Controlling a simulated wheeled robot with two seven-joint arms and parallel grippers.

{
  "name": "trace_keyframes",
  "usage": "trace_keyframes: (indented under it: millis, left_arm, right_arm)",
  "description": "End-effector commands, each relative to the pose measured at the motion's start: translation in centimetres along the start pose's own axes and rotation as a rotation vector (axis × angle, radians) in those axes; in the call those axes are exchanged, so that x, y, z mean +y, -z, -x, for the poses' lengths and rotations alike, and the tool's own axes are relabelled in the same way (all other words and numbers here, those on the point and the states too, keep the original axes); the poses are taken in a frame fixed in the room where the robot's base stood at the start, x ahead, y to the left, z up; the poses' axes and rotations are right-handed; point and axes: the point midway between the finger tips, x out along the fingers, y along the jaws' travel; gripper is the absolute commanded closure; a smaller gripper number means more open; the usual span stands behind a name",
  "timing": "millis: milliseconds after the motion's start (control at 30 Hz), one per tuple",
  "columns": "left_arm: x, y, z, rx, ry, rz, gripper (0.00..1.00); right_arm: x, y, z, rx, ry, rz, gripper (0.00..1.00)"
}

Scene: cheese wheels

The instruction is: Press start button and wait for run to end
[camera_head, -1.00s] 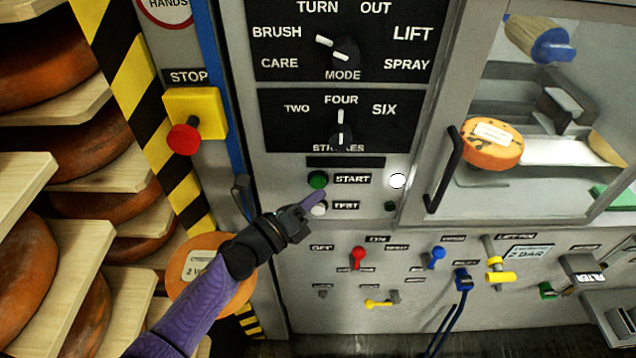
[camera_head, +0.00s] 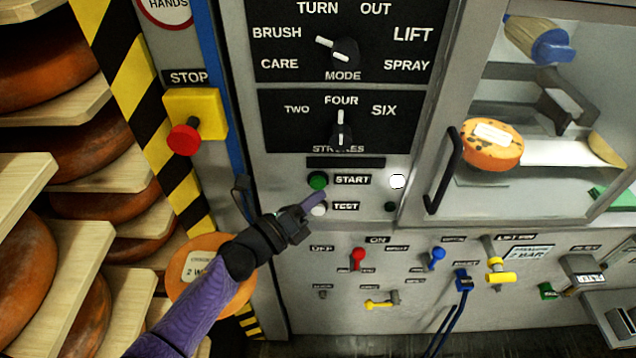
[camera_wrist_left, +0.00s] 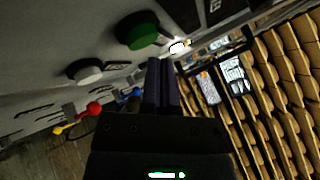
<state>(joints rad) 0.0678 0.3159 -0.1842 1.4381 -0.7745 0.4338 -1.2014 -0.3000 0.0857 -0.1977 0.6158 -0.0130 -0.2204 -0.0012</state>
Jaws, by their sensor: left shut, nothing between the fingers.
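The green start button (camera_head: 317,180) sits left of the START label on the grey panel. It also shows in the left wrist view (camera_wrist_left: 137,30), ahead and left of the fingertips. My left gripper (camera_head: 318,198) is shut and empty, its purple fingertips just below the green button and by the white TEST button (camera_head: 319,209). In the wrist view the fingertips (camera_wrist_left: 163,66) appear apart from the green button. A white lamp (camera_head: 397,181) shows right of the START label. The mode knob (camera_head: 343,51) and the strokes knob (camera_head: 340,138) are above. My right gripper is out of view.
A red STOP button (camera_head: 184,138) on a yellow box is at the left. Red (camera_head: 358,257), blue (camera_head: 437,255) and yellow (camera_head: 380,303) valve handles sit below. A windowed door at right shows a cheese wheel (camera_head: 491,145). Shelves of cheese wheels fill the left side.

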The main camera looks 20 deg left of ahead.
Motion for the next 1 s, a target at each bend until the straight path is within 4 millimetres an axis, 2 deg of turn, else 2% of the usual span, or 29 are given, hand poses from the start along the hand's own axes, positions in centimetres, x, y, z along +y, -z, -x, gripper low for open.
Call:
trace_keyframes:
  millis: [300, 1000]
  left_arm:
    - [0.00, 0.00, 0.00, 0.000, 0.000, 0.000, 1.00]
    - [0.42, -0.43, -0.60, 0.000, 0.000, 0.000, 1.00]
  right_arm:
    - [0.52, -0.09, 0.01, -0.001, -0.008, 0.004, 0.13]
    - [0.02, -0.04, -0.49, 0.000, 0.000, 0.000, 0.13]
